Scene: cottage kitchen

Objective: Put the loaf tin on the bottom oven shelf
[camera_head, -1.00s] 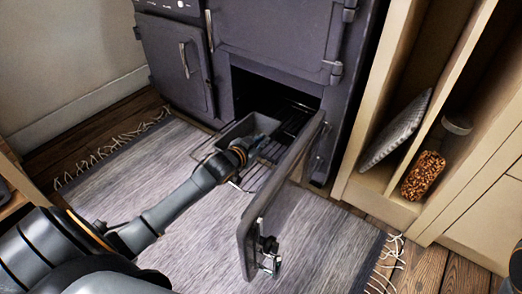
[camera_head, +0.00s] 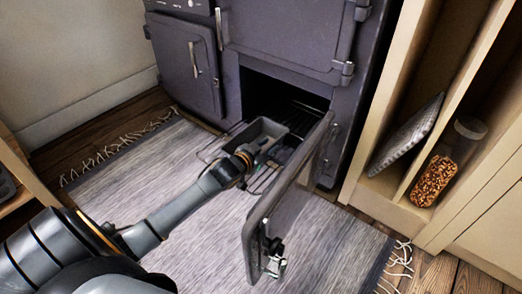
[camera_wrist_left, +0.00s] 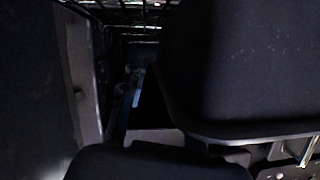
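The dark grey loaf tin (camera_head: 262,128) sits upright over the wire oven shelf (camera_head: 262,181), which sticks out of the low oven opening. The tin is in front of the dark oven cavity (camera_head: 262,88), its far end near the mouth. My left gripper (camera_head: 247,156) is at the tin's near end, touching or very close; its fingers are too small and dark to read. In the left wrist view the tin (camera_wrist_left: 245,65) fills the right side, its rim above a dark gripper part at the bottom. My right gripper is out of view.
The open oven door (camera_head: 288,205) stands out into the room, just right of the tin and my left gripper. A cabinet at right holds a jar (camera_head: 436,178) and a grey panel-like item (camera_head: 406,137).

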